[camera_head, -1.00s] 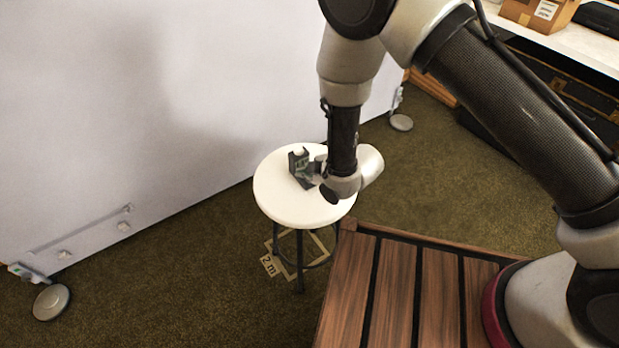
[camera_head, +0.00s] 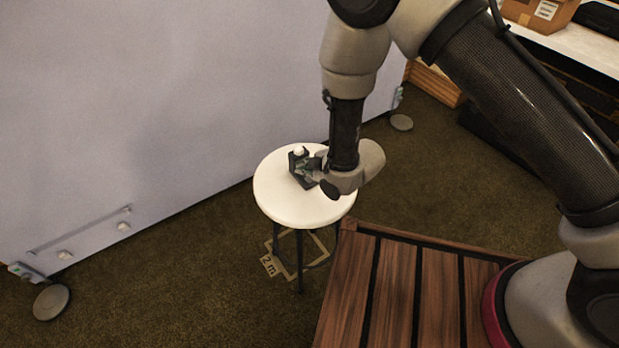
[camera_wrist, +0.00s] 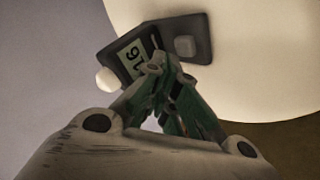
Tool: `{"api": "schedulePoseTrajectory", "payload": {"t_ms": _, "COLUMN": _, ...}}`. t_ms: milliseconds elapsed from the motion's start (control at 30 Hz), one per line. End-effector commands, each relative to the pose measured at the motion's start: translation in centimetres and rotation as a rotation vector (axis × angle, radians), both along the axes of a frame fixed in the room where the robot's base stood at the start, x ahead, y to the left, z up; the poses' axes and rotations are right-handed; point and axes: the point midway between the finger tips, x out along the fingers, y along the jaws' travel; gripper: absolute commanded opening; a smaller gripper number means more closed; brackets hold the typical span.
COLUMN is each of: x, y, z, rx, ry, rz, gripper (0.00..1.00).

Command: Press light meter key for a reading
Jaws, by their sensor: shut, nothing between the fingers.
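The light meter (camera_head: 296,167) is a small dark device with a white dome, standing on the round white stool top (camera_head: 280,207). In the wrist view the meter (camera_wrist: 201,35) shows its lit display (camera_wrist: 133,57) with dark digits, turned in the picture, the white dome (camera_wrist: 108,81) and a raised grey key (camera_wrist: 185,46). My gripper (camera_head: 316,167) is shut and empty, close to the right of the meter. In the wrist view its fingertips (camera_wrist: 170,73) overlap the meter's near edge, just below the key and display. I cannot tell whether they touch it.
A large pale panel (camera_head: 150,110) on round feet stands behind the stool. A slatted wooden platform (camera_head: 400,290) is in front at the right. A counter with a cardboard box (camera_head: 540,12) is at the back right. The stool top is otherwise clear.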

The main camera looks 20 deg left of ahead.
Motion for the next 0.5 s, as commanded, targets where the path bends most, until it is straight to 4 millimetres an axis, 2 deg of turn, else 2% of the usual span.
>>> {"api": "schedulePoseTrajectory", "payload": {"t_ms": 167, "x": 0.0, "y": 0.1, "z": 0.7, "rx": 0.002, "ry": -0.001, "rz": 0.0, "gripper": 0.0}}
{"api": "schedulePoseTrajectory", "payload": {"t_ms": 500, "x": 0.0, "y": 0.1, "z": 4.0, "rx": 0.001, "ry": -0.001, "rz": 0.0, "gripper": 0.0}}
